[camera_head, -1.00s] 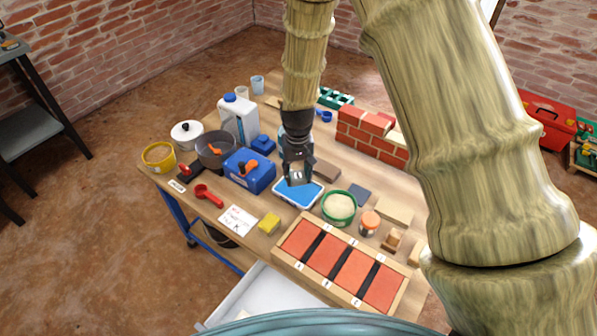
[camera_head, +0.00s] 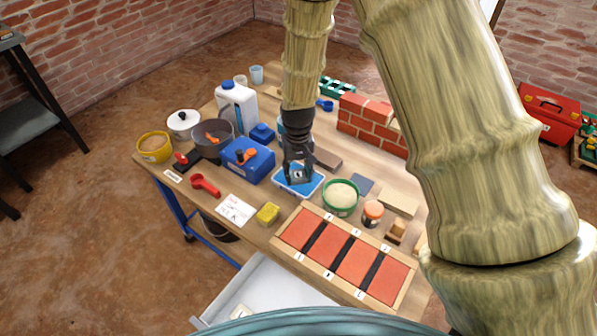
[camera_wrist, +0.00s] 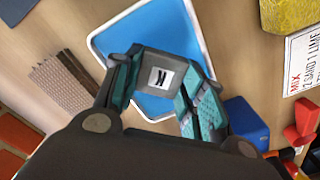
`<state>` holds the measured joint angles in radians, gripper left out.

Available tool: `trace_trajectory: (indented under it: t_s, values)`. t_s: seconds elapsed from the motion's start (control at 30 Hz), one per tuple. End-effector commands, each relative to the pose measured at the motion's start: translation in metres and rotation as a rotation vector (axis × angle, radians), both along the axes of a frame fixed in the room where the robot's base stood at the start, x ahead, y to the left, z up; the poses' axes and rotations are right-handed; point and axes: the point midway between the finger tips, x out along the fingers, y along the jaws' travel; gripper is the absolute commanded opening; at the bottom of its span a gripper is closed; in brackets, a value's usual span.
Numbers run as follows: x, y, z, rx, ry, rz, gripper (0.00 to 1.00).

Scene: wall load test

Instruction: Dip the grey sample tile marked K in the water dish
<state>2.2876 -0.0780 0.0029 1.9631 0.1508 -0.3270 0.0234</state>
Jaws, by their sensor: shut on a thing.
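My gripper (camera_head: 298,177) is shut on a grey tile (camera_wrist: 158,76) that bears a white label with a black K. The wrist view shows the tile between the two fingertips, in front of the blue water of the dish (camera_wrist: 195,28). The water dish, a shallow white-rimmed tray, also shows in the head view (camera_head: 284,188), directly below the fingers. The fingers hide part of the dish. I cannot tell whether the tile's lower edge touches the water.
A green tub (camera_head: 341,197) stands close to the right of the dish and a blue box (camera_head: 247,160) to its left. A yellow sponge (camera_head: 268,213) and a panel of red sections (camera_head: 345,258) lie in front. A brick wall (camera_head: 372,127) stands behind.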

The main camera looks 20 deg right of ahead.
Motion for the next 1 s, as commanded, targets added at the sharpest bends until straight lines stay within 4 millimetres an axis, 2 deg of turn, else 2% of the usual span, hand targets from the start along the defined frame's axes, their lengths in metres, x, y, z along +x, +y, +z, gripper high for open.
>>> trace_trajectory:
  t_s: [1.0]
  values:
    - [0.0002, 0.0005, -0.006, 0.0, 0.0, 0.0, 0.22]
